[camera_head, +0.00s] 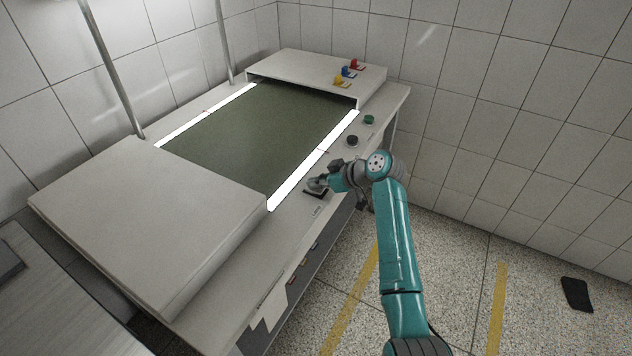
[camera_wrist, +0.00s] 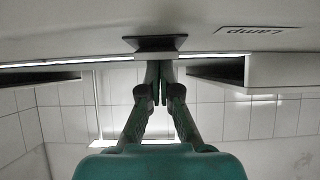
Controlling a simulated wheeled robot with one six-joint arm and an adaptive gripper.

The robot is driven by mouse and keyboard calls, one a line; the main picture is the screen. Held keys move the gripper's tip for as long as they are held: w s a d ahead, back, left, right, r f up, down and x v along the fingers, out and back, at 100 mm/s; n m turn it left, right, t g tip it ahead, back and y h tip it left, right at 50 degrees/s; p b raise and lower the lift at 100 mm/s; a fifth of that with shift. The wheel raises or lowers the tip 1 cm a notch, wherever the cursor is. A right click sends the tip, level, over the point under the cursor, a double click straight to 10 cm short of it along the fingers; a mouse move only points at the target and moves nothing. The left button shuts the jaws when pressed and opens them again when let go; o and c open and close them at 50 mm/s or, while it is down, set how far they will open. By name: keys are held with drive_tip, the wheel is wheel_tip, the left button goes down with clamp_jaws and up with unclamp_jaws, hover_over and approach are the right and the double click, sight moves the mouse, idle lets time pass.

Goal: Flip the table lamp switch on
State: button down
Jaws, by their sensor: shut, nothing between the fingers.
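The lamp switch (camera_head: 315,192) is a small dark rocker set in the front ledge of the table, beside a small printed label. In the wrist view the switch (camera_wrist: 155,43) shows as a dark raised wedge, near the upside-down word "Lamp" (camera_wrist: 257,30). My gripper (camera_head: 318,184) is at the switch in the head view and partly covers it. In the wrist view my gripper (camera_wrist: 159,66) has its fingers together, with the tips at the switch's edge. I cannot tell whether they touch it. Light strips (camera_head: 312,165) along the green belt look bright white.
A black knob (camera_head: 352,141) and a green button (camera_head: 369,119) sit farther along the ledge. Red, blue and yellow toggles (camera_head: 347,72) stand on the far white housing (camera_head: 310,68). A near white housing (camera_head: 150,220) rises left of the switch. The floor right of the table is mostly clear.

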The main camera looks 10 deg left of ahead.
drive_tip(key=shift+d+f, duration=0.15)
drive_tip(key=shift+s+d+f, duration=0.2)
drive_tip(key=shift+s+d, duration=0.15)
drive_tip(key=shift+d, duration=0.3)
